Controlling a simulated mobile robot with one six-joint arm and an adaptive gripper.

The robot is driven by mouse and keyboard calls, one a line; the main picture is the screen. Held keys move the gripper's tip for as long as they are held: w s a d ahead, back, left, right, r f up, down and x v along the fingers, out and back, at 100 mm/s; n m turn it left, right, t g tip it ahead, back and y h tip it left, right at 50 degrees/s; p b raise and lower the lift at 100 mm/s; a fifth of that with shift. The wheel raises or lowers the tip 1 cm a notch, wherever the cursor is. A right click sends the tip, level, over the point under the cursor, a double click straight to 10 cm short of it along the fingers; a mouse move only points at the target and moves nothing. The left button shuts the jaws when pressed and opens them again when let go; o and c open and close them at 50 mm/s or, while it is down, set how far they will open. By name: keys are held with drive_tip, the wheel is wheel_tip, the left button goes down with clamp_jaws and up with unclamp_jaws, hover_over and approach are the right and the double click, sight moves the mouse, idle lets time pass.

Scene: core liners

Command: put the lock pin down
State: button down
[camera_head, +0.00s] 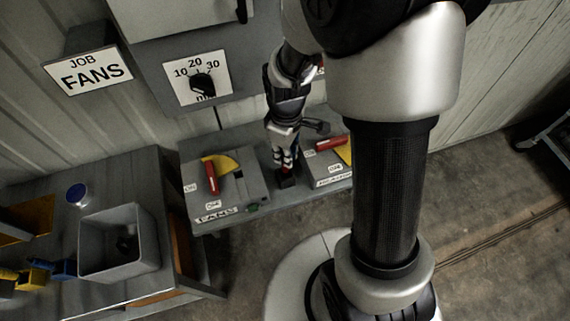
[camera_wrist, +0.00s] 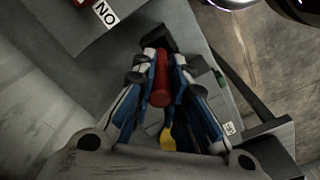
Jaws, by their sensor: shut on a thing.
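The lock pin (camera_wrist: 160,86) shows in the wrist view as a red rounded piece between my fingers. My gripper (camera_wrist: 165,60) is shut on it, with a finger at each side. I cannot tell whether the pin touches that block. A yellow piece (camera_wrist: 168,138) shows near the pin in the wrist view.
The FANS switch box (camera_head: 235,200) with a red lever (camera_head: 211,178) is left of my gripper. Another box with a red lever (camera_head: 330,143) is right. A grey bin (camera_head: 148,265) stands on the left bench (camera_head: 50,180). A dial (camera_head: 202,84) and JOB FANS sign (camera_head: 90,73) are above.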

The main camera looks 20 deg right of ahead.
drive_tip(key=shift+f+b, duration=0.8)
drive_tip(key=shift+f, duration=1.85)
drive_tip(key=shift+f, duration=0.15)
drive_tip(key=c, duration=1.6)
unclamp_jaws()
wheel_tip(320, 180, up, 12)
drive_tip(key=p, duration=0.4)
drive_tip(key=s+r+m+t, duration=0.1)
drive_tip(key=s+r+m, duration=0.2)
drive_tip(key=s+r, duration=0.2)
drive_tip(key=s+r+m+t, duration=0.2)
drive_tip(key=s+r+m, duration=0.1)
drive_tip(key=s+r, duration=0.2)
drive_tip(key=s+r+m+t, duration=0.1)
drive_tip(key=s+r+m, duration=0.2)
drive_tip(key=s+r, duration=0.2)
wheel_tip(320, 180, up, 3)
drive_tip(key=shift+f+t, duration=0.1)
drive_tip(key=shift+t, duration=0.2)
